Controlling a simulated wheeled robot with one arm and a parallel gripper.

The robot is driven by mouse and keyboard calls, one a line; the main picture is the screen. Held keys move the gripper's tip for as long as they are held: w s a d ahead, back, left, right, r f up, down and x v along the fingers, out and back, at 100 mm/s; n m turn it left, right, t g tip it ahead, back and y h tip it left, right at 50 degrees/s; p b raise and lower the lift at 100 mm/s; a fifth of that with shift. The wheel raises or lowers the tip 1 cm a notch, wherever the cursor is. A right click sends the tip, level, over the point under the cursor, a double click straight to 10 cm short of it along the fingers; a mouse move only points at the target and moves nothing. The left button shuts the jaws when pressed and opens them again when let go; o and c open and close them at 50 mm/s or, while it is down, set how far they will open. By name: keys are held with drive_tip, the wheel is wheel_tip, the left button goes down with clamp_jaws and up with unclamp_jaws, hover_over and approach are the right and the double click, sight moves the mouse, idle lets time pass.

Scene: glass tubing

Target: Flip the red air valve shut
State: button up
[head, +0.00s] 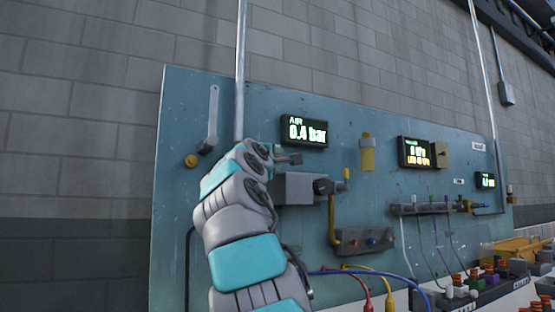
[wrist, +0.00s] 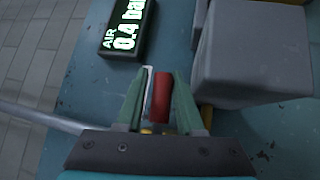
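The red air valve handle (wrist: 161,98) shows in the wrist view as a short red bar between the two green fingers of my gripper (wrist: 161,76). The fingers stand apart on both sides of it, with a narrow gap on the left; the right finger is very close, and I cannot tell whether it touches.
A grey box (head: 299,188) sits on the blue panel (head: 180,130) just right of my gripper; it is large in the wrist view (wrist: 252,55). A vertical metal pipe (head: 240,70) runs down behind my wrist. A grey lever (head: 213,115) is at left.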

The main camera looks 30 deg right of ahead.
drive_tip(key=shift+o, duration=1.4)
